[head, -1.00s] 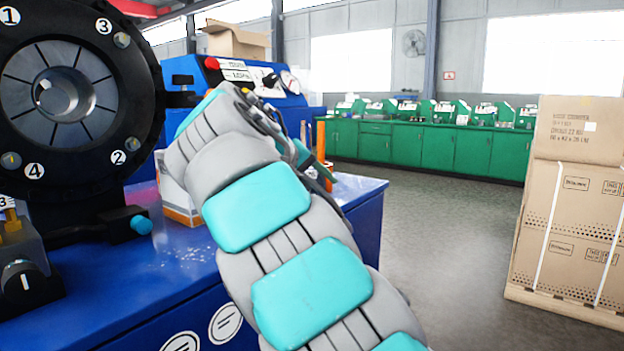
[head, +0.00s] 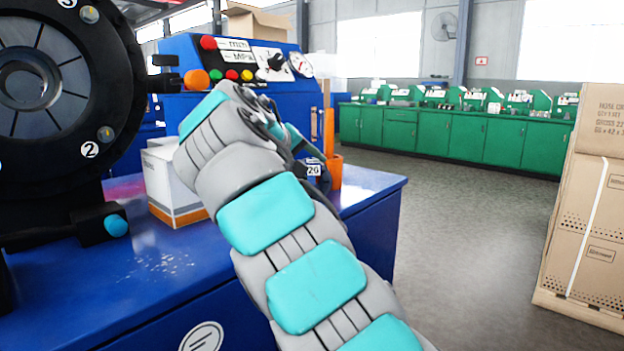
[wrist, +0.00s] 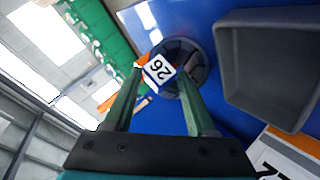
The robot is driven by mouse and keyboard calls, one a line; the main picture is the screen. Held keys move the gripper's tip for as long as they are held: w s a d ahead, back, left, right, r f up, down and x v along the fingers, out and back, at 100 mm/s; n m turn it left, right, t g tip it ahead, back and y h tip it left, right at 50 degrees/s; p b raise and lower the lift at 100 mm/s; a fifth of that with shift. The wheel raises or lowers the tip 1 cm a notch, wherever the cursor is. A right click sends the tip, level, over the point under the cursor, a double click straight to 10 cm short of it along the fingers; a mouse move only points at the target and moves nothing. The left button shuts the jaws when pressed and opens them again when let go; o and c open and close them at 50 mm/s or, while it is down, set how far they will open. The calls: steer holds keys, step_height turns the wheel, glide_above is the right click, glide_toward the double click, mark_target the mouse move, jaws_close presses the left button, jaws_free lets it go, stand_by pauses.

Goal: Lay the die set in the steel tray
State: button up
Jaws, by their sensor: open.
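The die set (wrist: 200,57) is a dark round ring of segments with a white tag reading 26, standing on the blue bench top. In the wrist view it lies just beyond and partly between the fingertips of my gripper (wrist: 162,78). My gripper is open, with no clear contact visible. In the head view my arm hides most of the die set, and its 26 tag (head: 313,170) shows beside the wrist. A dark grey tray (wrist: 233,92), apparently the steel tray, lies to the right of the die set in the wrist view. My arm hides the tray in the head view.
A white and orange box (head: 172,185) stands on the blue bench (head: 160,265), left of my arm. An orange cup (head: 334,172) stands near the bench's right end. The big black crimper head (head: 60,100) is at left. Stacked cartons (head: 585,220) stand on the floor at right.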

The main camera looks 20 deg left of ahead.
steer(key=x, duration=0.4)
jaws_close()
stand_by(0.4)
stand_by(1.0)
